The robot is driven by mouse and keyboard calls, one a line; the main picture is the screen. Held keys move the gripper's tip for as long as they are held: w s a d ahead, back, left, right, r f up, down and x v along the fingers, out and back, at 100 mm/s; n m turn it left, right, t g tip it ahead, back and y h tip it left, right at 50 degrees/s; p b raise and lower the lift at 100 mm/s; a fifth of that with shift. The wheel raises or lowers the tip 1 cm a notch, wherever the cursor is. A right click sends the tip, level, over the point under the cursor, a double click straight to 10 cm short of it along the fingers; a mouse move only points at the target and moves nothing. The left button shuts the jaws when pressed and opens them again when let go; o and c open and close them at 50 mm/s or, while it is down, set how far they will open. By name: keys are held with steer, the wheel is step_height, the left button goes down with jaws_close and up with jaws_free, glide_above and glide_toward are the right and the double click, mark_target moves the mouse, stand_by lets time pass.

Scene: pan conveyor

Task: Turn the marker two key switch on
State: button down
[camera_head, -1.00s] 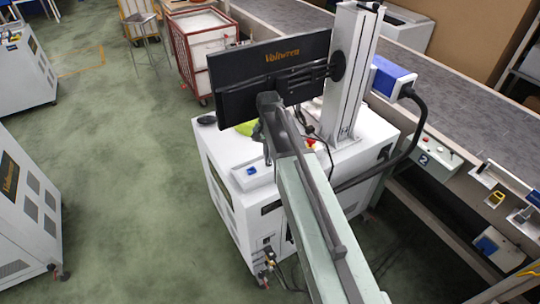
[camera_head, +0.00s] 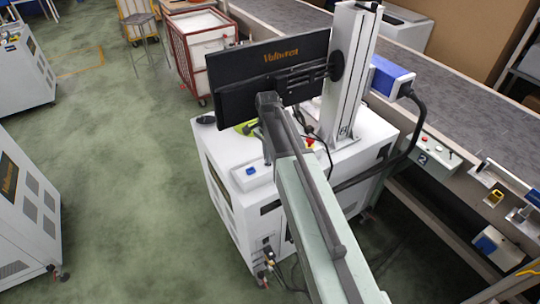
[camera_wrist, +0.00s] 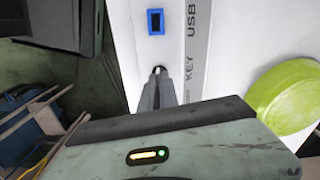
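Marker two is the white machine (camera_head: 240,215) in the middle of the head view, with a "2" on its column (camera_head: 343,131). Its small control box (camera_head: 251,177) stands on the front left of the top and has a blue switch (camera_head: 250,171). In the wrist view the white panel (camera_wrist: 174,55) carries the words USB and KEY and a blue-framed switch (camera_wrist: 156,21). My gripper (camera_wrist: 158,72) points at the panel beside the word KEY.
A black monitor (camera_head: 235,92) and the column stand close behind my arm. A red button (camera_head: 310,142) sits on the machine top. A green round thing (camera_wrist: 283,97) lies right of the panel. A conveyor (camera_head: 440,95) runs behind; the floor at left is open.

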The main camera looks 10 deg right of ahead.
steer(key=shift+w+a, duration=0.15)
steer(key=shift+a, duration=0.05)
steer(key=c, duration=1.6)
jaws_free()
steer(key=shift+r, duration=0.15)
step_height(320, 180, up, 8)
steer(key=p, duration=0.7)
steer(key=shift+d+f+p, duration=0.1)
steer(key=shift+f+p, duration=0.1)
steer(key=shift+p, duration=0.2)
